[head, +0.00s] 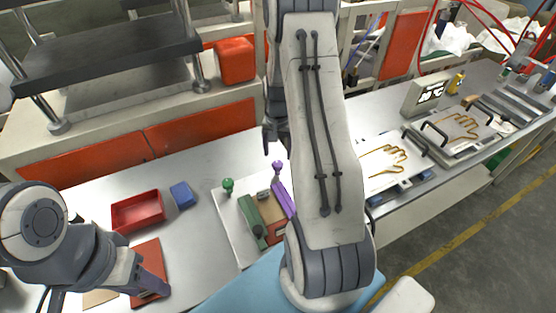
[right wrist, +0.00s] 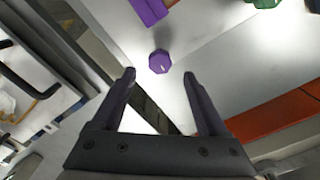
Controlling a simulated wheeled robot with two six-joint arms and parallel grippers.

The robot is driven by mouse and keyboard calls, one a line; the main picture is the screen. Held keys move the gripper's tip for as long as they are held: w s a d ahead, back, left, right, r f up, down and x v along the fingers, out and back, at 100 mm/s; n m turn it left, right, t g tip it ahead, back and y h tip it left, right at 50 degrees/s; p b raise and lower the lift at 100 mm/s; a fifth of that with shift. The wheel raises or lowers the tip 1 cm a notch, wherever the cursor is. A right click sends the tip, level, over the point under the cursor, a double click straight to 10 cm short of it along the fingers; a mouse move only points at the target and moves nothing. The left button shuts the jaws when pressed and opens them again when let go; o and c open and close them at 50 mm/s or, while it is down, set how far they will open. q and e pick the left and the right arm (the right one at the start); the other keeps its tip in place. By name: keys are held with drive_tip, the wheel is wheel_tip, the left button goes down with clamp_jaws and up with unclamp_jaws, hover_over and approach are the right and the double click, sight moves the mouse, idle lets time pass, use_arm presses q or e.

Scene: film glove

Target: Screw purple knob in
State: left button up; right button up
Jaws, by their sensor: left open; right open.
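The purple knob (head: 277,166) stands upright at the far end of the purple bar (head: 284,198) on a light plate (head: 228,217). In the right wrist view the knob (right wrist: 159,62) shows from above, just beyond my fingertips and centred between them, with the purple bar (right wrist: 150,10) beyond it. My right gripper (right wrist: 159,75) is open and empty. In the head view my right gripper (head: 276,148) hangs just behind and above the knob, partly hidden by my arm. My left gripper (head: 152,283) is open, low over a red-orange pad at the left.
On the plate a green knob (head: 228,184) stands near a green bar (head: 251,214). A red tray (head: 138,211) and a blue block (head: 182,195) lie to the left. Glove forms (head: 385,163) stand to the right. Bare table lies between the blue block and the plate.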

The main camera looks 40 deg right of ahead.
sight(277, 163)
wheel_tip(277, 163, up, 6)
drive_tip(key=b, duration=0.1)
drive_tip(key=shift+a, duration=0.1)
idle(0.5)
drive_tip(key=s+a+r+n, duration=0.1)
drive_tip(key=a+r+n, duration=0.25)
drive_tip(key=a, duration=0.65)
drive_tip(key=s+a+r+n, duration=0.2)
drive_tip(key=a+r+n, duration=0.15)
drive_tip(key=a, duration=0.75)
drive_tip(key=s+a+r+n, duration=0.1)
drive_tip(key=s+a+n, duration=0.4)
drive_tip(key=s, duration=0.4)
drive_tip(key=s+a+r+n+y+b, duration=0.1)
drive_tip(key=s+a+n, duration=0.4)
drive_tip(key=s+a, duration=0.2)
drive_tip(key=shift+s+a+n, duration=0.3)
drive_tip(key=shift+s+n, duration=0.1)
drive_tip(key=shift+s, duration=0.85)
drive_tip(key=shift+r, duration=0.1)
